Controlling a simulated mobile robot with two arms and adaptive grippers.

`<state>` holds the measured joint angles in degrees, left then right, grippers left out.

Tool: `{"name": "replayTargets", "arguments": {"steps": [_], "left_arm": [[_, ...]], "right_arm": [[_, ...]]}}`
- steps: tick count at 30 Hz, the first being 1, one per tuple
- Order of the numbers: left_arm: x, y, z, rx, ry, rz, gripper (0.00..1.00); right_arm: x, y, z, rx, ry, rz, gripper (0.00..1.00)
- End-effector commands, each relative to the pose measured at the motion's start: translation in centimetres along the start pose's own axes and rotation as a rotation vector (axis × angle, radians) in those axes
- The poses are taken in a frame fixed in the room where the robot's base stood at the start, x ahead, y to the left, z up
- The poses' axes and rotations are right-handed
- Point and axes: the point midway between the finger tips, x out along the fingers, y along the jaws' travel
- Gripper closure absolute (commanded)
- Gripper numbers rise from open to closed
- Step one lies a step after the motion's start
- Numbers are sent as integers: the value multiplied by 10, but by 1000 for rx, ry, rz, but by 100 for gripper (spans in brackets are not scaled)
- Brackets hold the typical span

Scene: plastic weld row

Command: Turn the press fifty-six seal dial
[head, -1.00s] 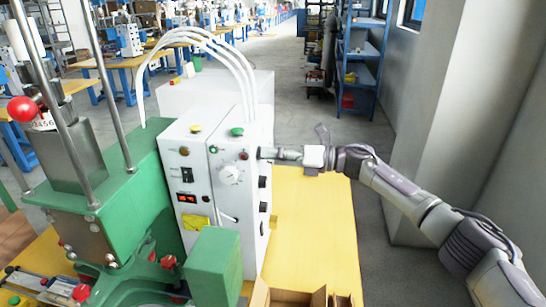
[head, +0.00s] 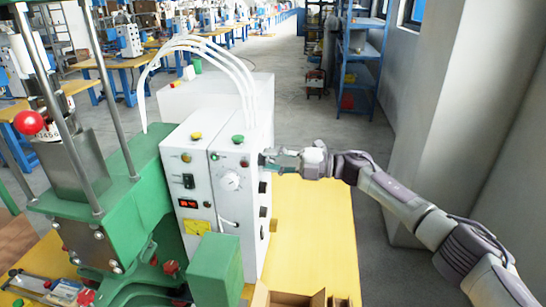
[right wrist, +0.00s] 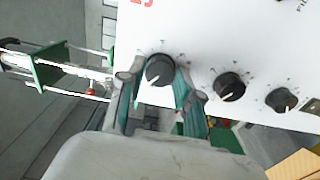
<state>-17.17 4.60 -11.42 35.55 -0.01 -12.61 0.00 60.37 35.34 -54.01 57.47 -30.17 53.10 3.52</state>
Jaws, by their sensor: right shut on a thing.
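A white control box (head: 224,245) stands on the yellow table, with several black dials on its right side. My right gripper (head: 266,159) reaches this side from the right, near its top. In the right wrist view my right gripper (right wrist: 157,88) is shut on a black dial (right wrist: 160,68), one finger on each side. The dial's white pointer line points down and left in that view. Two more black dials, a middle one (right wrist: 230,87) and an end one (right wrist: 281,100), sit in the same row. The held dial is hidden by the gripper in the head view. My left gripper is out of view.
The green press (head: 124,205) with upright metal rods stands left of the box. White hoses (head: 222,58) arch over the box top. An open cardboard box (head: 290,298) is at the front edge.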

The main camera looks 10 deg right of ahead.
Motion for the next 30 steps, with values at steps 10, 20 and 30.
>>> {"name": "replayTargets", "arguments": {"steps": [10,20,30], "left_arm": [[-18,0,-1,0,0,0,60],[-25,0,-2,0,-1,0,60],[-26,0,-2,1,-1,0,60]], "right_arm": [[0,2,1,286,-3,1,100],[0,1,0,437,-2,1,100],[0,0,0,475,-2,1,100]]}}
